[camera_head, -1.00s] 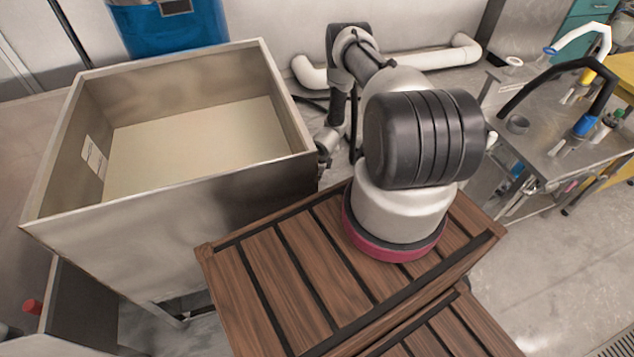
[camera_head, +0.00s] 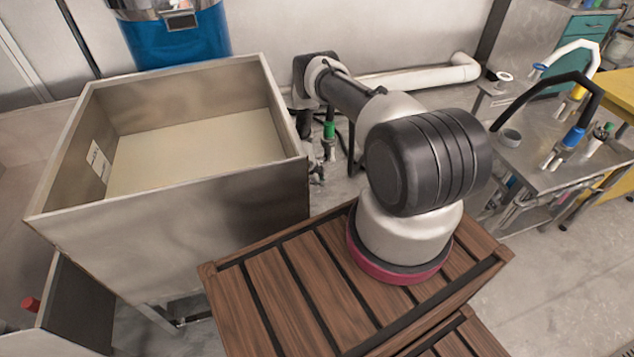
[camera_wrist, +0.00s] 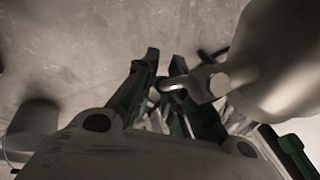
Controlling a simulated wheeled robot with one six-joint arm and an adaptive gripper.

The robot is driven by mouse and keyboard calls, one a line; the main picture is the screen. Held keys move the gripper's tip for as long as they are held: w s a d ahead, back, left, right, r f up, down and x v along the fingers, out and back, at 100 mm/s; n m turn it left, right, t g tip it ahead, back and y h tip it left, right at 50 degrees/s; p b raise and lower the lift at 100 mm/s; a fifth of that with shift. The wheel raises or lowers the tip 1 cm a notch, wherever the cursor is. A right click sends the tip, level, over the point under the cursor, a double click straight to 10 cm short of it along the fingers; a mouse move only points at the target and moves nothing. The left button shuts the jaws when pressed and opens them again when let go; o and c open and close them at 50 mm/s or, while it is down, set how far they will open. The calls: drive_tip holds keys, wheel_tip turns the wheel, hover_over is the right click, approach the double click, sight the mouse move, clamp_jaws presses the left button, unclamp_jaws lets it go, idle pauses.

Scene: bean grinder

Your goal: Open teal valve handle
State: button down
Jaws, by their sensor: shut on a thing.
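In the wrist view, my gripper (camera_wrist: 164,72) has its two dark fingers close together, beside a bent metal spout or valve stem (camera_wrist: 205,82). The fingers are shut on a dark, greenish piece that I take for the teal valve handle (camera_wrist: 174,120); it is dim and mostly hidden by the fingers. The stem joins a rounded metal body (camera_wrist: 275,65) at the right. In the head view, my arm reaches to the right side of the steel bin, and the fingers cannot be made out. A small green part (camera_head: 329,130) shows by my wrist there.
The open steel bin (camera_head: 190,215) stands at left, with a blue container (camera_head: 178,40) behind it. A white pipe (camera_head: 420,76) runs along the wall. A steel bench (camera_head: 540,170) with hoses stands at right. A green bar (camera_wrist: 294,150) shows at lower right in the wrist view.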

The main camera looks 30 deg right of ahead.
drive_tip(key=shift+s, duration=0.1)
idle(0.3)
drive_tip(key=c, duration=1.5)
unclamp_jaws()
drive_tip(key=shift+a, duration=0.1)
drive_tip(key=shift+o, duration=0.2)
drive_tip(key=shift+r, duration=0.1)
wheel_tip(320, 180, up, 10)
drive_tip(key=shift+f, duration=0.1)
